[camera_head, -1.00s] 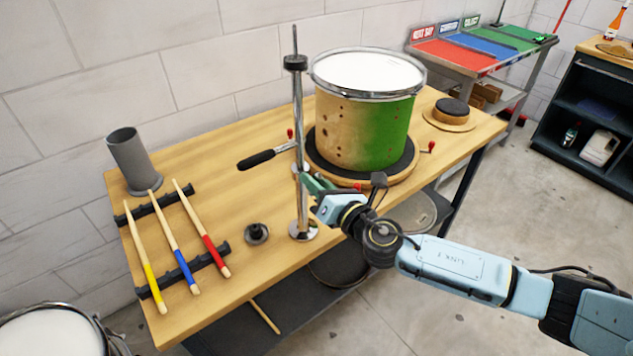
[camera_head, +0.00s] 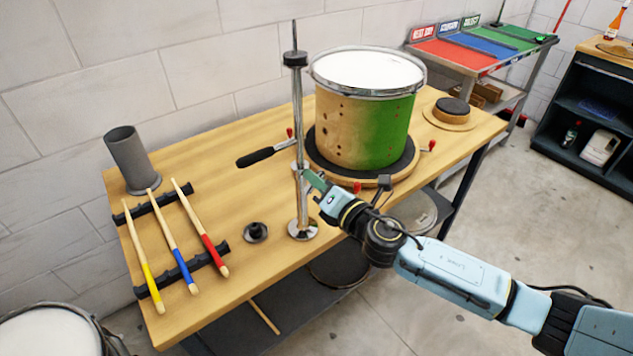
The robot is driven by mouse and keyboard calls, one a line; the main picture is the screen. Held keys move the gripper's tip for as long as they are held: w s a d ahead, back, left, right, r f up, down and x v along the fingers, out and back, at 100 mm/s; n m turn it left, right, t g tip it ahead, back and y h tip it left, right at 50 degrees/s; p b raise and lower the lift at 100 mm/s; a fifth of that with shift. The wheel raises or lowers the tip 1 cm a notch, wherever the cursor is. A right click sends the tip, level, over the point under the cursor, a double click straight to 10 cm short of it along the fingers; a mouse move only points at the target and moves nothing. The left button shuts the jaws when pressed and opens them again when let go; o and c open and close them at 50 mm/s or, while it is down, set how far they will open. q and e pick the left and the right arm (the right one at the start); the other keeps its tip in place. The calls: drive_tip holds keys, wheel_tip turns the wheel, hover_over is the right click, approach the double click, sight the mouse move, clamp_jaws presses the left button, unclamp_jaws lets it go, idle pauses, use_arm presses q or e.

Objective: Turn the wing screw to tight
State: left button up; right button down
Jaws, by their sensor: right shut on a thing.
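A chrome upright stand (camera_head: 297,118) rises from a round foot on the wooden bench, with a dark collar near its top. My right gripper (camera_head: 311,180) is at the right side of the post, just below that clamp. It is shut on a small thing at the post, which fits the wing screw. The fingers hide the screw, so its angle and tightness cannot be seen. My left gripper is not in view.
A green and tan drum (camera_head: 366,122) sits on a round turntable with red-tipped clamps, close behind my right gripper. Drumsticks (camera_head: 172,241) lie on a rack at the left, near a grey cup (camera_head: 131,158). A small black knob (camera_head: 255,232) stands left of the post's foot.

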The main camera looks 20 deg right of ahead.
drive_tip(key=m, duration=0.3)
drive_tip(key=shift+f, duration=0.1)
drive_tip(key=m, duration=0.2)
drive_tip(key=shift+m, duration=0.4)
drive_tip(key=m+p, duration=0.1)
drive_tip(key=m, duration=0.4)
drive_tip(key=shift+f+p, duration=0.1)
drive_tip(key=shift+p, duration=0.25)
drive_tip(key=m+p, duration=0.1)
drive_tip(key=m, duration=0.3)
drive_tip(key=shift+p, duration=0.3)
drive_tip(key=m+p, duration=0.1)
drive_tip(key=m, duration=0.2)
drive_tip(key=shift+f+m+p, duration=0.15)
drive_tip(key=shift+m+p, duration=0.15)
drive_tip(key=shift+p, duration=0.05)
drive_tip(key=m+p, duration=0.1)
drive_tip(key=m, duration=0.2)
drive_tip(key=shift+a+p, duration=0.1)
drive_tip(key=shift+p, duration=0.2)
drive_tip(key=shift+f+m+p, duration=0.1)
drive_tip(key=shift+m+p, duration=0.35)
drive_tip(key=shift+m, duration=1.05)
drive_tip(key=shift+s, duration=0.1)
